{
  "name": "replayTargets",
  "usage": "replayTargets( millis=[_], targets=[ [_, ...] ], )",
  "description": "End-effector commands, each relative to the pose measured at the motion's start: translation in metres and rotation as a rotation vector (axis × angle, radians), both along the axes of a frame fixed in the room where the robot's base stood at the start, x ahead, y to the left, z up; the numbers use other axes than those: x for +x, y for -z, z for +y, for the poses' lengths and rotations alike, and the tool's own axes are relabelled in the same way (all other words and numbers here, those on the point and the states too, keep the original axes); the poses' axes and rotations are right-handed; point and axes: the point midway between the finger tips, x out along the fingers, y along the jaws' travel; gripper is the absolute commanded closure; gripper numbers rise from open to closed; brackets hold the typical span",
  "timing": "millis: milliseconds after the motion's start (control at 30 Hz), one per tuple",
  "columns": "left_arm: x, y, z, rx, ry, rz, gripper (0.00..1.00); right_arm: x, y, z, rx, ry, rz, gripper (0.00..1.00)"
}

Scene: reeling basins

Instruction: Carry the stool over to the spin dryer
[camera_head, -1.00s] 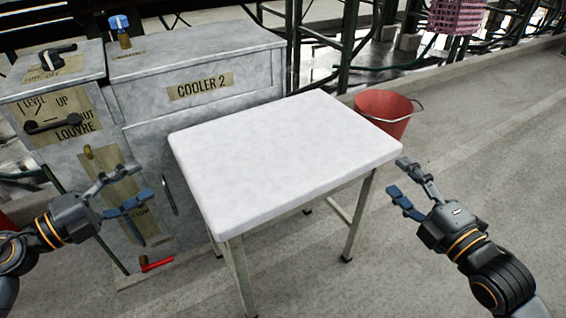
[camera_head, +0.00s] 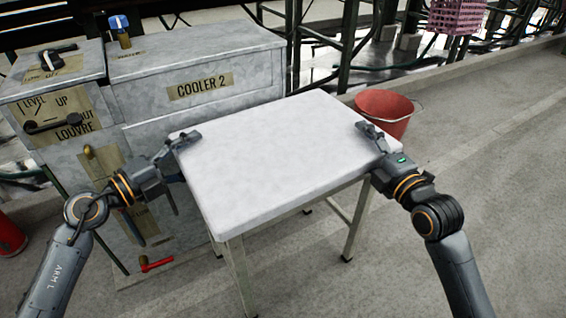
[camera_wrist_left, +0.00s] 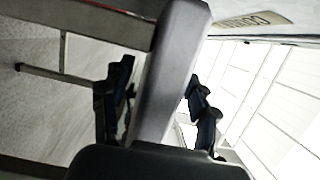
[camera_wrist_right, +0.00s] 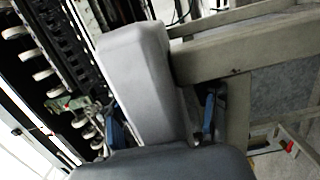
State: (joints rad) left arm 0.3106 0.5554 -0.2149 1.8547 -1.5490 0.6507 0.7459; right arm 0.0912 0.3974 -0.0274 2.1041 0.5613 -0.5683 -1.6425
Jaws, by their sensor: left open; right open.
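The stool (camera_head: 280,165) has a white rectangular top on metal legs and stands upright on the floor. My left gripper (camera_head: 182,152) is at the left edge of the top, with a finger over the upper face. In the left wrist view the top's edge (camera_wrist_left: 178,75) lies between its two open fingers. My right gripper (camera_head: 372,148) is at the right edge of the top. In the right wrist view that edge (camera_wrist_right: 145,85) lies between its open fingers. Contact cannot be told on either side. I see no spin dryer that I can identify.
A grey metal cooler cabinet (camera_head: 215,70) marked COOLER 2 stands right behind and left of the stool. A red bucket (camera_head: 385,112) is close behind its right corner. A red object (camera_head: 10,238) is at the far left. Open concrete floor lies to the right.

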Motion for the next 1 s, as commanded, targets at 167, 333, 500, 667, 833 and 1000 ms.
replayTargets(
  millis=[167,333,500,667,833,1000],
  targets=[
    [0.0024,-0.0006,-0.0028,0.0,0.0,-0.001,0.41,0.0033,-0.0005,0.0015,0.0,-0.001,-0.001,0.41],
    [0.0022,-0.0004,-0.0026,0.001,0.0,-0.001,0.41,0.0031,-0.0004,0.0014,0.0,-0.001,-0.001,0.41],
    [0.0021,-0.0003,-0.0024,0.0,0.0,0.0,0.73,0.003,-0.0004,0.0013,0.0,-0.001,-0.001,0.73],
    [0.0021,-0.0001,-0.0024,0.0,0.0,0.0,1.0,0.0029,-0.0003,0.0011,0.0,-0.001,-0.001,1.0],
    [0.002,0.0,-0.0024,0.0,0.0,0.0,1.0,0.0029,-0.0002,0.0011,0.001,0.0,0.0,1.0],
    [0.0025,-0.0072,-0.0018,-0.006,-0.002,-0.012,1.0,0.0027,-0.008,0.0009,0.003,0.0,-0.017,1.0]
  ],
)
